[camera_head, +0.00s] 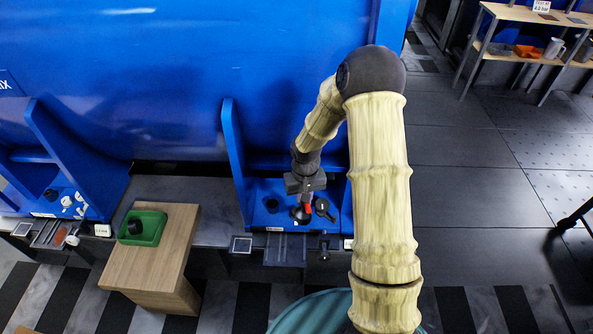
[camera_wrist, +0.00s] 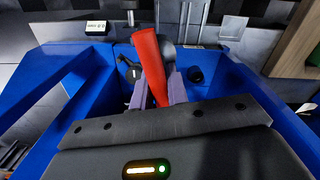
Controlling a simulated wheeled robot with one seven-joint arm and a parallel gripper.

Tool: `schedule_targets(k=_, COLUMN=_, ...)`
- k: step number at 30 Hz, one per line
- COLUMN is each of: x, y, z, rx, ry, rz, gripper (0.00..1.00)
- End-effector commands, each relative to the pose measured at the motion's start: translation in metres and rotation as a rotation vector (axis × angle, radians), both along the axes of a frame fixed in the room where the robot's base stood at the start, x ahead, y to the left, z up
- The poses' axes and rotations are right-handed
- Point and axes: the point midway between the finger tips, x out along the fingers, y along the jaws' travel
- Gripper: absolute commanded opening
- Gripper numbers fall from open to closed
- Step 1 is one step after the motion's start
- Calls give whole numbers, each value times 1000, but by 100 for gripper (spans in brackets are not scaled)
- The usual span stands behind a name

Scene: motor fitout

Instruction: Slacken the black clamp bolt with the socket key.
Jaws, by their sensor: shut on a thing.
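My gripper (camera_head: 306,190) is shut on the red-handled socket key (camera_head: 308,209), low over the blue bracket. In the wrist view the red handle (camera_wrist: 150,65) stands slightly tilted between my two fingers (camera_wrist: 158,92). The key's lower end is over a dark round part (camera_head: 299,215) on the bracket floor; I cannot tell whether it sits on a bolt. The black clamp bolt is not clearly identifiable, as the key and fingers hide that spot. A black lever-like part (camera_head: 322,206) lies right of the key, and a black round part (camera_head: 271,205) stands left of it.
Blue bracket walls (camera_head: 235,160) rise close beside my gripper, with a large blue housing (camera_head: 200,70) behind. A wooden stand (camera_head: 160,270) with a green tray (camera_head: 155,226) is at left. Another blue bracket (camera_head: 60,150) holds small white and dark parts.

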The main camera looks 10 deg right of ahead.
Motion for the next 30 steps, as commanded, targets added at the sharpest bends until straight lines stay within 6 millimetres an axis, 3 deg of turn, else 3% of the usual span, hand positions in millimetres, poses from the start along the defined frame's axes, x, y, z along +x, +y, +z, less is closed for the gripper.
schedule_targets(k=1, x=0, y=0, z=21, rx=0, ry=1, rz=1, gripper=0)
schedule_targets(k=30, x=-9, y=1, z=188, rx=3, ry=2, rz=0, gripper=0)
